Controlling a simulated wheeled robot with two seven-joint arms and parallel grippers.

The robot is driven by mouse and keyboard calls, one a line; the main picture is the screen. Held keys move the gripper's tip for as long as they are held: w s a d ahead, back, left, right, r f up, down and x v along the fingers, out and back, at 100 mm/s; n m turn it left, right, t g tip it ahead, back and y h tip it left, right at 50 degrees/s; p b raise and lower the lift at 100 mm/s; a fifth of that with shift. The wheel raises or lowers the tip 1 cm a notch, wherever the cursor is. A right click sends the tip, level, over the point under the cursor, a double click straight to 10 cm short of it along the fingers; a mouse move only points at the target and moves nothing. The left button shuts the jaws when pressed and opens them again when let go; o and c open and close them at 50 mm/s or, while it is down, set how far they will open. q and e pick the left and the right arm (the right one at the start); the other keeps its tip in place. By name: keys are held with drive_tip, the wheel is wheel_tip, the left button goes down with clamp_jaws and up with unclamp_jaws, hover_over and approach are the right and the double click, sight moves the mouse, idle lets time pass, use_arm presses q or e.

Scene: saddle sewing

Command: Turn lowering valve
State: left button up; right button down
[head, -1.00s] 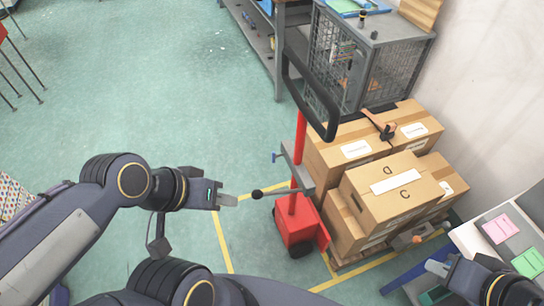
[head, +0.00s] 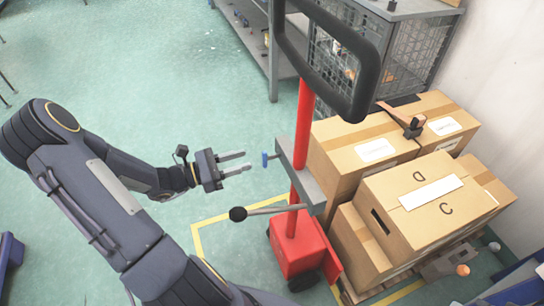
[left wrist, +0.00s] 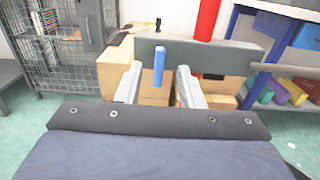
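The blue lowering valve (head: 265,160) is a small handle sticking out from the grey bracket (head: 301,175) on the red mast (head: 304,119) of the pallet truck. My left gripper (head: 248,162) is open, just left of the valve and apart from it in the head view. In the left wrist view the blue valve (left wrist: 159,66) stands upright between the two spread fingers of the left gripper (left wrist: 160,85), a little beyond their tips. My right gripper is not in view.
A lever with a black knob (head: 238,213) sticks out below the valve. A black loop handle (head: 352,78) tops the mast. Cardboard boxes (head: 426,201) stack right of the truck. A wire cage (head: 374,57) stands behind.

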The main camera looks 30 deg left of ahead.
sight(264, 151)
use_arm(q)
drive_tip(key=b+x, duration=0.1)
drive_tip(key=x, duration=0.6)
drive_tip(key=shift+w+d, duration=0.25)
drive_tip(key=shift+c, duration=0.4)
clamp_jaws()
